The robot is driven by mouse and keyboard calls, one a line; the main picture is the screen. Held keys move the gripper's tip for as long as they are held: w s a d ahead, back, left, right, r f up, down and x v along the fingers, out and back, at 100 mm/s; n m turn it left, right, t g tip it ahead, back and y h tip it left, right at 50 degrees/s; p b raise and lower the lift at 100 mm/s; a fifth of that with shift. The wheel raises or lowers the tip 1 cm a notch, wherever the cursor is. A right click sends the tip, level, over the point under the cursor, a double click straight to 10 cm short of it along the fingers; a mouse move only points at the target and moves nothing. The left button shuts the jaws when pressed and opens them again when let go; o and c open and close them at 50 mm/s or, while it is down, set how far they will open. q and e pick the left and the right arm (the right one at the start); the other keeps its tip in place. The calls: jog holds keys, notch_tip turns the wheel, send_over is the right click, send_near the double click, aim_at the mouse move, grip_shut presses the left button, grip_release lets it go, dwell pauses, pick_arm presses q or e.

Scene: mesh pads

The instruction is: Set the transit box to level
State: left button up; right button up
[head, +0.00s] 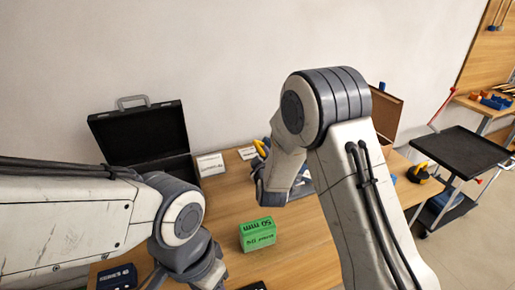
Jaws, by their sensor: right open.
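I cannot tell for sure which thing is the transit box. A black case (139,137) with a grey handle stands with its lid up at the back left of the table. A brown lidded box (387,108) shows partly behind my right arm. My right gripper (259,178) is open over the back middle of the table, beside a small yellow part (261,148); my arm hides much of what is around it.
A green block (257,233) marked 50 mm sits mid-table. White cards (211,164) stand behind it. A dark blue device (117,277) lies front left. A yellow and black item (419,174) is at the right edge. A black-topped cart (457,153) stands to the right.

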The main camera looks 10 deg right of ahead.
aim_at(258, 149)
jog(key=p+x, duration=0.2)
jog(key=x, duration=0.7)
grip_shut()
jog(key=shift+a, duration=0.1)
dwell(1.2)
